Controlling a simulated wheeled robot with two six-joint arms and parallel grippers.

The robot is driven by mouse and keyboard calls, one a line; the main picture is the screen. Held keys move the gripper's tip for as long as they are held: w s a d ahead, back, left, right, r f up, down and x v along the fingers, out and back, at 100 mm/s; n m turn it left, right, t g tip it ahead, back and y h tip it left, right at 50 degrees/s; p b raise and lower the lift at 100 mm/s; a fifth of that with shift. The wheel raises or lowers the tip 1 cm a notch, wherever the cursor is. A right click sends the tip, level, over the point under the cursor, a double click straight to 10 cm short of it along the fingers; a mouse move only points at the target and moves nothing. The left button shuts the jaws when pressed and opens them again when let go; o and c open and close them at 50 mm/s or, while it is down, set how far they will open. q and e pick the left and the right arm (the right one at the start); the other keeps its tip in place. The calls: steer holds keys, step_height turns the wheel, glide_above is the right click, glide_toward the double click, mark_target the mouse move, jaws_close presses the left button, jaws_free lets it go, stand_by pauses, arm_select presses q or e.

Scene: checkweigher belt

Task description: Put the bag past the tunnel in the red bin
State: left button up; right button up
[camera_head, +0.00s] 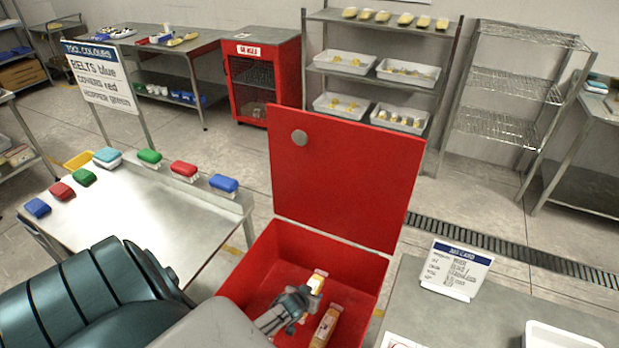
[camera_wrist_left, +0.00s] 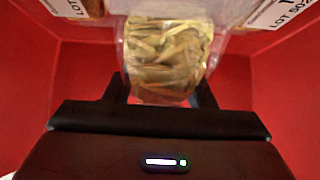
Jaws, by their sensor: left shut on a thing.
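The red bin (camera_head: 248,285) stands open in the camera_head view, its red lid (camera_head: 345,180) raised at the back. My left gripper (camera_head: 304,296) is down inside the bin. It is shut on a clear bag of yellowish strips (camera_wrist_left: 168,50), whose top end (camera_head: 316,283) shows at the fingers in the camera_head view. Another bag (camera_head: 326,325) lies in the bin to the right of the gripper. In the left wrist view, parts of bags with LOT labels (camera_wrist_left: 285,12) show at both upper corners. My right gripper is not in view. The tunnel is not in view.
A steel table (camera_head: 150,215) with several coloured brushes (camera_head: 184,170) is left of the bin. A grey surface with a job card stand (camera_head: 456,272) and a white tray (camera_head: 560,335) is to the right. The bin's walls and raised lid surround my left gripper closely.

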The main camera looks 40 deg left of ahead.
arm_select(q)
steer(key=shift+f, duration=0.55)
steer(key=shift+w+f, duration=0.1)
steer(key=shift+f, duration=0.05)
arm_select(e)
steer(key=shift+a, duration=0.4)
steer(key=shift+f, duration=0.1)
arm_select(q)
steer(key=shift+f+b, duration=0.65)
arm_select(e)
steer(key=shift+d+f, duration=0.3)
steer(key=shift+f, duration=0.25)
arm_select(q)
steer(key=o, duration=1.2)
steer(key=shift+r, duration=0.1)
